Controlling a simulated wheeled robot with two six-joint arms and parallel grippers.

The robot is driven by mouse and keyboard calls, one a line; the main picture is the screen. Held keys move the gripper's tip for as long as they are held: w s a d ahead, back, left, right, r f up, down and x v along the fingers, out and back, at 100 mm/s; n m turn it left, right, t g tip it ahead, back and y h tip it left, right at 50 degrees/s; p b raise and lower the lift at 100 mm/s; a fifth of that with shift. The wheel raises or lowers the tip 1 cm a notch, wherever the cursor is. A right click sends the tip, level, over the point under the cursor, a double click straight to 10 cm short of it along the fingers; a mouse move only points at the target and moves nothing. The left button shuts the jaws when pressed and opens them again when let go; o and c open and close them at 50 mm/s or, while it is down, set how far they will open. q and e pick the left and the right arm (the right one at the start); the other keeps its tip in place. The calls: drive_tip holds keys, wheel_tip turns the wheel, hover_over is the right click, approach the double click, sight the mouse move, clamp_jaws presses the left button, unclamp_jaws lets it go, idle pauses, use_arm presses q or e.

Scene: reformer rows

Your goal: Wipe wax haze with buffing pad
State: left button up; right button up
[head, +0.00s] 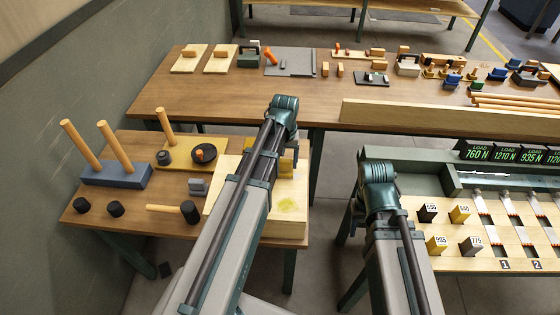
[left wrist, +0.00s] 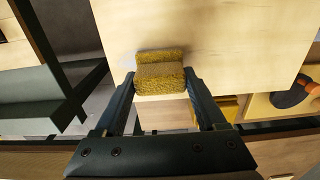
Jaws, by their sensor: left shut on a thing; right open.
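The pale wooden board (head: 222,205) lies on the small brown table at the left in the head view. In the left wrist view, my left gripper (left wrist: 160,82) is shut on the mustard-coloured buffing pad (left wrist: 160,74), over the pale board (left wrist: 225,35). I cannot tell whether the pad touches the board. In the head view my left arm hides the gripper and part of the board. My right arm shows there, but its gripper does not.
A blue-grey block with two pegs (head: 118,174), several black knobs and a black dish (head: 204,153) share the small table. A long workbench (head: 230,100) with tools stands behind. The load-test bench (head: 480,262) stands at the right, past a floor gap.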

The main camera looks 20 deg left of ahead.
use_arm(q)
drive_tip(key=shift+w+d+f, duration=0.1)
drive_tip(key=shift+w+d, duration=0.05)
drive_tip(key=shift+d, duration=0.55)
drive_tip(key=shift+w+d, duration=0.15)
drive_tip(key=shift+d, duration=0.5)
drive_tip(key=shift+w+d, duration=0.2)
drive_tip(key=shift+d, duration=0.45)
drive_tip(key=shift+w+d, duration=0.25)
drive_tip(key=shift+d, duration=0.35)
drive_tip(key=shift+w+d, duration=0.2)
drive_tip(key=shift+d, duration=0.45)
drive_tip(key=shift+a+r, duration=0.1)
drive_tip(key=shift+r, duration=0.1)
wheel_tip(320, 180, up, 6)
drive_tip(key=p, duration=0.6)
drive_tip(key=shift+f, duration=0.1)
wheel_tip(320, 180, up, 3)
drive_tip(key=p, duration=0.3)
